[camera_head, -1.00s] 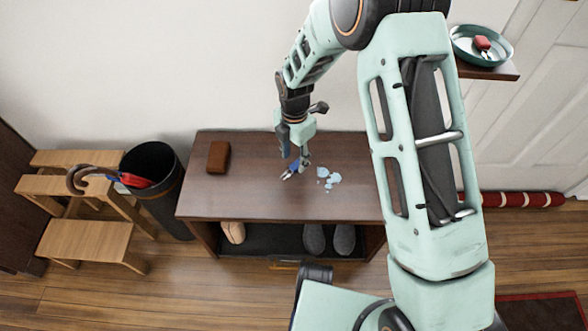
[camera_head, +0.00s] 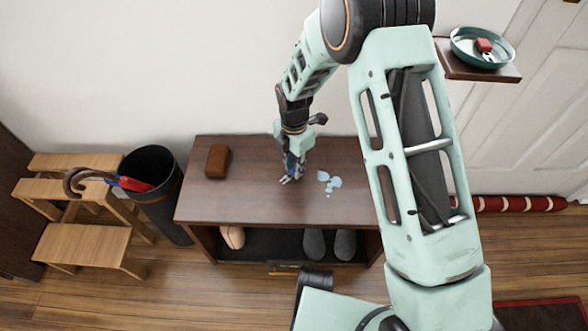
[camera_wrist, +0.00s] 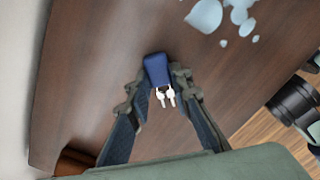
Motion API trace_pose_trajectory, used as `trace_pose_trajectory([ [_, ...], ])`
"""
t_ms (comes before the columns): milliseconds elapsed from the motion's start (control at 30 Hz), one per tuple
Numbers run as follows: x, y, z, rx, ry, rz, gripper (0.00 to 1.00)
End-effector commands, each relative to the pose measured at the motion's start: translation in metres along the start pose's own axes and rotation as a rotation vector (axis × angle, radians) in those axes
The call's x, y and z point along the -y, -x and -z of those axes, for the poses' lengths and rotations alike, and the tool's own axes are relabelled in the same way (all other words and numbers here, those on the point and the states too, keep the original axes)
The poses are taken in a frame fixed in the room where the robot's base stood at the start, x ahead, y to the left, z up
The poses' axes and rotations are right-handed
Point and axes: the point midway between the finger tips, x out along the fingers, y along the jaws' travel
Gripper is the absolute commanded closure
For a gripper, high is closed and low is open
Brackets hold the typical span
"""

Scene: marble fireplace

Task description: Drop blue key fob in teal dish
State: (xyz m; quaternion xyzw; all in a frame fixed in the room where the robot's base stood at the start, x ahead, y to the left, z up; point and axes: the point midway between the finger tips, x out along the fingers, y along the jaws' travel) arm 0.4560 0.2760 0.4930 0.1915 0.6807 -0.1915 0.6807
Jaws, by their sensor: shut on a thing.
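The blue key fob (camera_wrist: 156,70) with small silver keys is between my fingertips in the wrist view. My gripper (camera_wrist: 158,82) is shut on it. In the head view my gripper (camera_head: 291,172) points down just over the brown bench (camera_head: 250,205); the fob is mostly hidden there, and I cannot tell whether it touches the bench top. The teal dish (camera_head: 456,49) stands on a small wooden shelf at the upper right, with a red item (camera_head: 484,45) and something small and pale in it.
A brown box-like item (camera_head: 218,161) and pale blue pieces (camera_head: 330,183) lie on the bench. Shoes (camera_head: 330,244) sit on its lower shelf. At the left stand a dark bin (camera_head: 155,175) and wooden steps (camera_head: 85,245). The wooden shelf (camera_head: 450,70) juts out by the white door.

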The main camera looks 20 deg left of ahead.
Motion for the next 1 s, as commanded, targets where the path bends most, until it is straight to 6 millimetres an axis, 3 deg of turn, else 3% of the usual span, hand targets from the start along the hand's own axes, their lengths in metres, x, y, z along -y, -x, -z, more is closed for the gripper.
trace_pose_trajectory([
  [233, 0.0, 0.013, 0.0, -0.001, 0.0, -0.001, 1.0],
  [400, 0.003, 0.041, 0.001, 0.0, 0.0, -0.001, 1.0],
  [667, 0.047, 0.1, 0.023, 0.001, -0.002, -0.002, 1.0],
  [1000, 0.106, 0.123, 0.054, 0.0, 0.0, 0.0, 1.0],
])
